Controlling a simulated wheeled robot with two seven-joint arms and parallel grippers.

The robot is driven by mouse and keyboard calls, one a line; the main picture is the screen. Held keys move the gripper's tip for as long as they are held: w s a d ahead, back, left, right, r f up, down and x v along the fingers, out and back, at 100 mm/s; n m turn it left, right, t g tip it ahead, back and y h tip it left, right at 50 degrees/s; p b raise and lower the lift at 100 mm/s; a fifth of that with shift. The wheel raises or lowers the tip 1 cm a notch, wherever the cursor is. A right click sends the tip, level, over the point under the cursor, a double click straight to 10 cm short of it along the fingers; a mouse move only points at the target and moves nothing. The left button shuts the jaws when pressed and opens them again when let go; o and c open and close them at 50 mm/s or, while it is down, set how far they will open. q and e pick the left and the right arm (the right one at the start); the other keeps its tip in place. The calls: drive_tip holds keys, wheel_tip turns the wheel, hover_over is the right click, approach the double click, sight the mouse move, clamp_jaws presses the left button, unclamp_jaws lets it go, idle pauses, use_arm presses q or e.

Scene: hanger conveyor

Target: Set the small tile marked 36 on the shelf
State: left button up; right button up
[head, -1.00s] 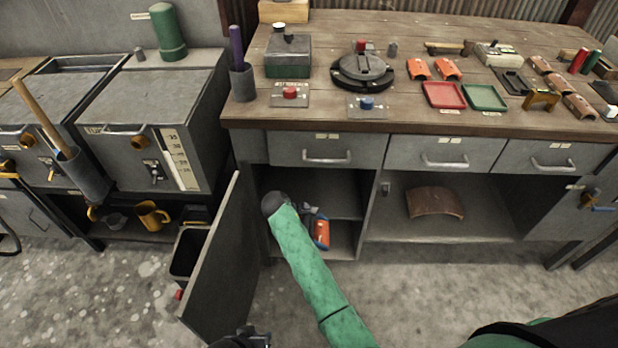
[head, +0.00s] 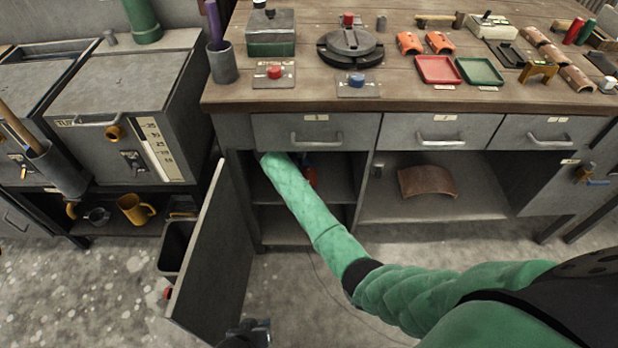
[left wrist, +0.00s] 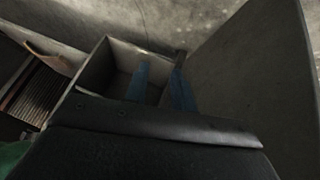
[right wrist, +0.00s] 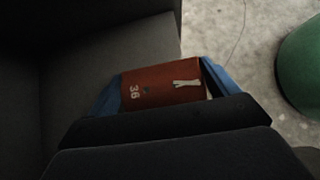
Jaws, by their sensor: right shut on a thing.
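The small tile marked 36 (right wrist: 160,88) is reddish brown, with a white 36 and a pale mark on its face. My right gripper (right wrist: 163,90) is shut on it, with a blue finger at each side. In the head view my right arm reaches into the open cupboard, and its gripper is mostly hidden. A small orange-red patch (head: 310,177) shows beside the forearm there. The cupboard's inner shelf (head: 335,188) is partly covered by my arm. My left gripper (left wrist: 160,85) is open and empty, low near the cupboard door; it shows at the bottom of the head view (head: 252,335).
The open cupboard door (head: 200,270) stands out to the left of my arm. A dark bin (head: 175,247) is behind it. A curved brown tile (head: 427,181) lies in the right-hand bay. Drawers (head: 315,132) and the cluttered bench top are above.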

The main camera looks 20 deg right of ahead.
sight(309, 167)
drive_tip(key=w, duration=0.2)
drive_tip(key=w+d+b, duration=0.1)
drive_tip(key=w+b, duration=0.1)
drive_tip(key=w, duration=0.1)
drive_tip(key=shift+w+d+f, duration=0.15)
drive_tip(key=shift+w+d, duration=0.15)
drive_tip(key=shift+w, duration=0.05)
drive_tip(key=shift+s+f, duration=0.15)
drive_tip(key=shift+f, duration=2.9)
drive_tip(key=shift+w+f+b, duration=0.2)
drive_tip(key=shift+f+b, duration=0.1)
drive_tip(key=shift+f, duration=0.05)
use_arm(q)
wheel_tip(309, 167, down, 11)
drive_tip(key=s+t, duration=0.1)
drive_tip(key=shift+s, duration=0.25)
use_arm(e)
drive_tip(key=o, duration=0.9)
drive_tip(key=shift+f, duration=0.1)
use_arm(q)
drive_tip(key=shift+f, duration=0.1)
